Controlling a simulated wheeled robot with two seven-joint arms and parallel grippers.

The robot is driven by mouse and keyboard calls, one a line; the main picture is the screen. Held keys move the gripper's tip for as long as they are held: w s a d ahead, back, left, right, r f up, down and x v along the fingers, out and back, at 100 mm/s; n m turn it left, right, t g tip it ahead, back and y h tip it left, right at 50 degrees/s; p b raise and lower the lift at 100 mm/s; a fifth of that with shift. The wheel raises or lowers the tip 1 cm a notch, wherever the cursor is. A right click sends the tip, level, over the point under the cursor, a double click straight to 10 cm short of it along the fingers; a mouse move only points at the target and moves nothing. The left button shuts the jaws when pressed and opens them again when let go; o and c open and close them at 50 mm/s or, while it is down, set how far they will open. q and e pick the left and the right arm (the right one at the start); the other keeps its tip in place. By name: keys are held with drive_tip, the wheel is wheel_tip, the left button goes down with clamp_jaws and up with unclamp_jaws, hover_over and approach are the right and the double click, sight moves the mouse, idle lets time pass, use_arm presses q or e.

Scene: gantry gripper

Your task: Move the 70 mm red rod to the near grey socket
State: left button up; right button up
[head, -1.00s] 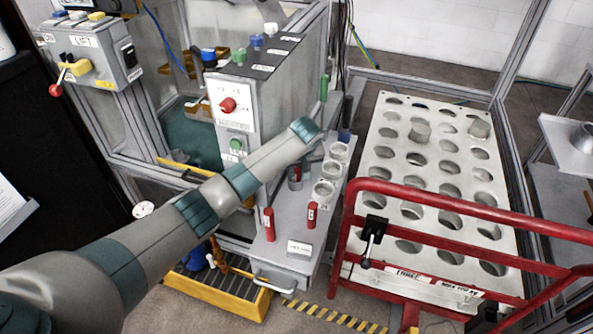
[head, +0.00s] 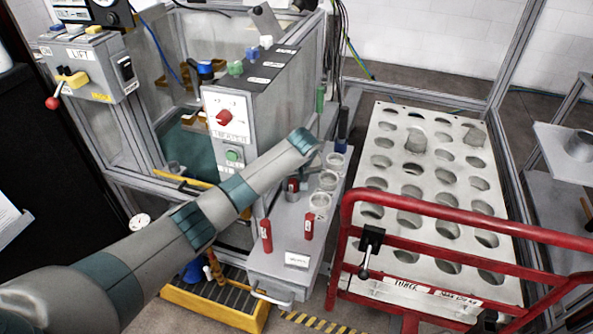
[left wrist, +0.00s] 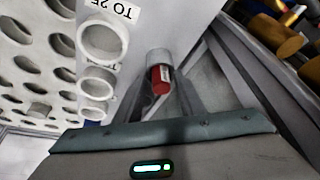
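A red rod (head: 292,186) stands at a grey cylindrical socket on the narrow grey shelf (head: 275,268). In the left wrist view the red rod (left wrist: 161,80) has the grey socket (left wrist: 159,57) at its far end. My left gripper (head: 298,172) is at this rod, its fingers on either side; I cannot tell whether they touch it. Two more red rods with white labels, one on the left (head: 266,235) and one on the right (head: 309,226), stand upright nearer the front of the shelf. My right gripper is not in view.
Several pale round cups (head: 320,203) line the shelf's right side. A green rod (head: 320,98) and a dark blue rod (head: 342,125) stand behind. A control box (head: 232,125) is left of the shelf. A red-railed trolley (head: 440,215) with a holed plate is at right.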

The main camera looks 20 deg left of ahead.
use_arm(q)
drive_tip(key=v, duration=1.2)
